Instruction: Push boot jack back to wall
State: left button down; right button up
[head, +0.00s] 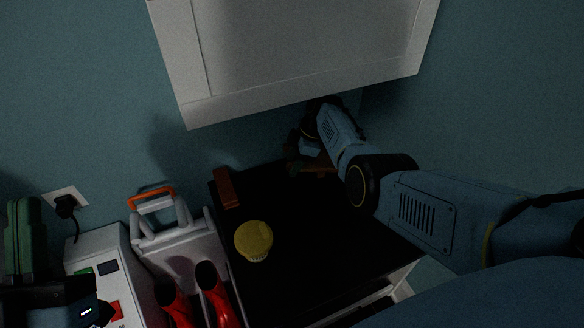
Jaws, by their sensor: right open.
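A dark reddish-brown wooden piece (312,167), which looks like the boot jack, lies near the back of the black counter top (300,245), close to the wall. My right arm reaches in from the right, and my right gripper (303,146) is at this piece, partly hidden by shadow and my own wrist. The gripper is open; I cannot tell whether it touches the wood. A dark part of my left arm, with the left gripper (88,313), shows at the bottom left corner; its fingers are not clear.
A white wall cabinet (305,50) hangs low above the counter. A yellow lidded tub (254,240) and a brown block (227,188) stand on the counter's left. Left of it are a grey caddy with an orange handle (153,198), red boots (216,300) and a wall socket (66,203).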

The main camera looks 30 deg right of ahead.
jog(key=shift+a+f+b, duration=0.25)
jog(key=shift+f+b, duration=0.1)
jog(key=shift+f, duration=0.35)
grip_shut()
